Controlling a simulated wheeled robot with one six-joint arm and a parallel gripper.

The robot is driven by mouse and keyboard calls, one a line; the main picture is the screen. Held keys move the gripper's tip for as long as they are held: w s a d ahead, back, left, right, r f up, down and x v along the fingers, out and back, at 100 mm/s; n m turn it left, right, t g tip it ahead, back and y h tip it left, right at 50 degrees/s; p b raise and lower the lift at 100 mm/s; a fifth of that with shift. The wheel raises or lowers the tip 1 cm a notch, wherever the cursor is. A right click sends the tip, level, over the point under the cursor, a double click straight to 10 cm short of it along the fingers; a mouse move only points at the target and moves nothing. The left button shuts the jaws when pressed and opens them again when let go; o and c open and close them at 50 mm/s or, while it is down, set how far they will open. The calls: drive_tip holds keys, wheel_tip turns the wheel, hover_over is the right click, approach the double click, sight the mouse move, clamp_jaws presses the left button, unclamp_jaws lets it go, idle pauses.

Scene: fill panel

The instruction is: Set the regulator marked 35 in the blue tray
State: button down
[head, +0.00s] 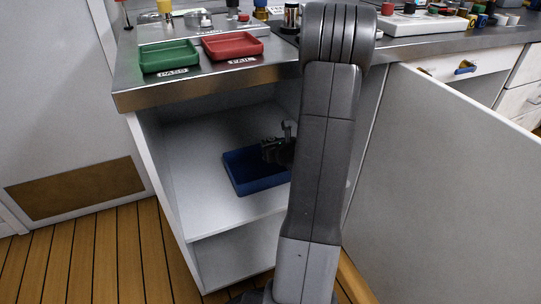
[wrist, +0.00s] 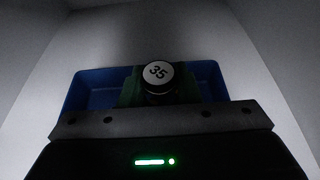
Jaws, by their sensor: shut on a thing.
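The regulator marked 35 (wrist: 157,71) shows in the wrist view as a dark, round-topped part with a white "35" disc. My gripper (head: 277,150) is shut on it, with a green finger on each side. The blue tray (head: 262,186) lies on the floor of the open cabinet, and my gripper is over its right part. In the wrist view the blue tray (wrist: 92,92) is behind and around the regulator. The regulator's lower end is hidden, so I cannot tell whether it touches the tray floor. My arm hides the tray's right side in the head view.
The cabinet walls and the counter (head: 205,85) enclose the space around the tray. An open door (head: 450,180) stands at right. On the counter are a green tray (head: 168,58), a red tray (head: 232,47) and several small parts. Bare cabinet floor (head: 190,150) lies left of the tray.

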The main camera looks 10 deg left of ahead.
drive_tip(key=shift+f+b, duration=0.65)
drive_tip(key=shift+f, duration=0.95)
drive_tip(key=shift+f, duration=0.3)
drive_tip(key=shift+f, duration=0.3)
drive_tip(key=c, duration=1.1)
unclamp_jaws()
drive_tip(key=shift+s+f, duration=0.1)
drive_tip(key=shift+f, duration=0.05)
drive_tip(key=shift+r, duration=0.6)
drive_tip(key=shift+p+v, duration=1.5)
drive_tip(key=shift+v, duration=4.5)
